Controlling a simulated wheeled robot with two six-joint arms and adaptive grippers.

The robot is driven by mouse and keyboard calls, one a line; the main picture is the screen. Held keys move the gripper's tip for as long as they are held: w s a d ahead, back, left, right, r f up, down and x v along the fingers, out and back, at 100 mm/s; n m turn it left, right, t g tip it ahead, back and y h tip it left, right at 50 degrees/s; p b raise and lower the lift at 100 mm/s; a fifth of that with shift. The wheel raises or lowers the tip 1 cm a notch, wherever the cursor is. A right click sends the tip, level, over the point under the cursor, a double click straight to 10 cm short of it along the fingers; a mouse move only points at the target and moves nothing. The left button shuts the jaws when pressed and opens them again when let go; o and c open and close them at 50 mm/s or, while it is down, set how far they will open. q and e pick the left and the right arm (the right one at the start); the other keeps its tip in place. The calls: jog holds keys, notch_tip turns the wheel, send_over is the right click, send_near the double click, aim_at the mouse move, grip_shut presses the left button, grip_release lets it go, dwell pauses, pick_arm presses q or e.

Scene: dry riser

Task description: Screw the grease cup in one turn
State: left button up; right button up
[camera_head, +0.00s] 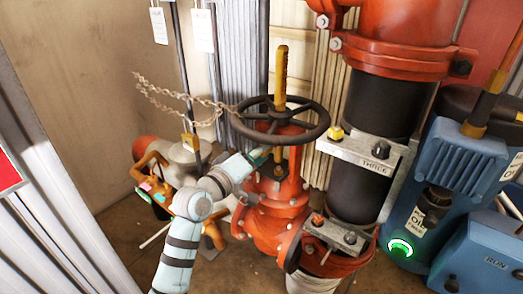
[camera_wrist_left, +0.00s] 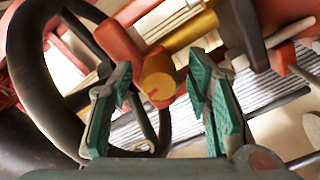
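The grease cup (camera_wrist_left: 157,77), a short brass cylinder with a small red mark on its end, shows in the left wrist view. My left gripper (camera_wrist_left: 158,84) is open, with one teal-padded finger on each side of the cup. I see gaps between the pads and the cup; how deep it sits between them is hard to tell. In the head view my left gripper (camera_head: 262,154) is at the red valve (camera_head: 275,190), just under the black handwheel (camera_head: 279,119). The cup is not clear there. My right gripper is not in view.
A yellow valve stem (camera_head: 281,75) rises through the handwheel. A chain (camera_head: 180,97) hangs to its left. The black and red riser pipe (camera_head: 380,100) with a THRICE plate stands close on the right. A blue pump (camera_head: 445,165) with a green-lit ring is farther right.

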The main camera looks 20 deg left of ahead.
pick_arm(q)
jog(key=shift+s+a, duration=0.1)
jog(key=shift+s, duration=0.1)
jog(key=v, duration=1.1)
jog(key=shift+s, duration=0.3)
